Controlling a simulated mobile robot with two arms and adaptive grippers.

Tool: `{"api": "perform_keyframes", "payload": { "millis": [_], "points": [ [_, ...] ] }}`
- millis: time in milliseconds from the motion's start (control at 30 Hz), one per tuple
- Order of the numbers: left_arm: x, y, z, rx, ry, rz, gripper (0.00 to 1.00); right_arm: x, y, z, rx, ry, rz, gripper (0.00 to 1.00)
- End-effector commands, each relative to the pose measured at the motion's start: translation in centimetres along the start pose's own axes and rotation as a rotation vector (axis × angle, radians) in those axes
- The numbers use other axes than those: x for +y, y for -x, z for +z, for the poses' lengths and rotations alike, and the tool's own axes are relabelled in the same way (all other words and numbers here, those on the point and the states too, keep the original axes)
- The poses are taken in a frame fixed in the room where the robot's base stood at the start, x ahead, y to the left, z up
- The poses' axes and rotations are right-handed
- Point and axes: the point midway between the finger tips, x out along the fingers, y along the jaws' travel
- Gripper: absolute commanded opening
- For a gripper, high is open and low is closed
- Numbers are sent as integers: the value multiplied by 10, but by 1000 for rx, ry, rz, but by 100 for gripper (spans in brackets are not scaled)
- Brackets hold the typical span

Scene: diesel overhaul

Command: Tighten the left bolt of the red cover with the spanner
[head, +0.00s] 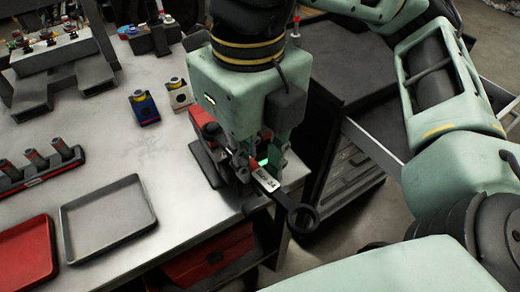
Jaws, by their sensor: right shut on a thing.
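My right gripper (262,158) points down at the right edge of the metal bench. It is shut on the spanner (302,216), a dark tool with a white label and a ring end that sticks out past the bench edge toward me. The spanner's far end is hidden behind the gripper. A red part (202,122), which looks like the red cover, shows just left of the gripper on a dark block. The gripper hides most of it, and I cannot make out its left bolt. My left gripper is not in view.
A grey tray (68,232) and a red tray (52,262) lie on the bench (150,160) at the left. A rack (42,172) holds several cylinders. A blue box (144,108) and a white box (177,92) stand behind. A dark drawer cabinet (345,165) stands at the right.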

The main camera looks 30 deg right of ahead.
Motion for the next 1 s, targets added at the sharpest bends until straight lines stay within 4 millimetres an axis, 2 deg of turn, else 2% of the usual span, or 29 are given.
{"api": "perform_keyframes", "payload": {
  "millis": [267,500,600,900,1000],
  "points": [
    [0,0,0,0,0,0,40,1,1,0,-1,-5,2,0],
    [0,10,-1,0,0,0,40,1,19,0,-2,-5,3,0],
    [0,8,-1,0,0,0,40,0,18,0,-1,2,3,0],
    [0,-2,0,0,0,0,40,-21,16,2,0,206,3,0],
    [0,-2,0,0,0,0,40,-22,18,2,0,224,2,0]
  ]
}}
